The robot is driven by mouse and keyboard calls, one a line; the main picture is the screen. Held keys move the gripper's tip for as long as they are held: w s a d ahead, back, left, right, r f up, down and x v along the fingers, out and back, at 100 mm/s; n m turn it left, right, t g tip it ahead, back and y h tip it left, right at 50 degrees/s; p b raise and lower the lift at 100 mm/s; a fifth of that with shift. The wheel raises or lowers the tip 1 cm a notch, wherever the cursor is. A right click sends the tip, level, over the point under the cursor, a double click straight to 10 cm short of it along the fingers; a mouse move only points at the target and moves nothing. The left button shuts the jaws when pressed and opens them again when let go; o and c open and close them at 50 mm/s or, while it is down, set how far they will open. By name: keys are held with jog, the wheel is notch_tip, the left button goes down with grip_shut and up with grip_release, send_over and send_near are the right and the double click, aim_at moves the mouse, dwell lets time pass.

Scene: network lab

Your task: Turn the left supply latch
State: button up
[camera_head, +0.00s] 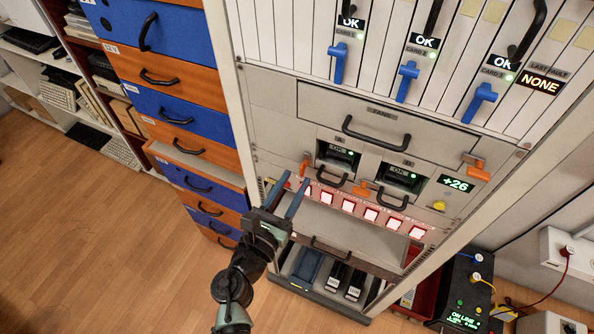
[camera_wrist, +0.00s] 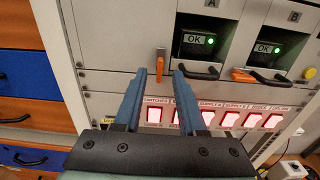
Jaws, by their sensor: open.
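The left supply latch (camera_head: 304,167) is a small orange lever on the grey rack, left of supply A. In the wrist view the latch (camera_wrist: 160,60) points up and down, and its lower end shows between my fingertips. My gripper (camera_head: 294,180) is open, with its blue fingers pointing at the rack; the fingers (camera_wrist: 159,74) also show in the wrist view. I cannot tell whether they touch the latch. Supply A (camera_head: 338,154) and supply B (camera_head: 400,178) show green OK displays. A second orange latch (camera_head: 362,188) lies sideways by supply B.
Lit red-white switches (camera_head: 349,206) run in a row below the supplies. Black handles, such as the fan drawer handle (camera_head: 375,133), stick out from the rack. A third orange latch (camera_head: 477,170) is at the right. Blue and orange drawers (camera_head: 190,115) stand left. The floor (camera_head: 100,240) at left is clear.

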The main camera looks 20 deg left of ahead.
aim_at(304, 164)
jog(key=shift+w, duration=1.15)
grip_shut()
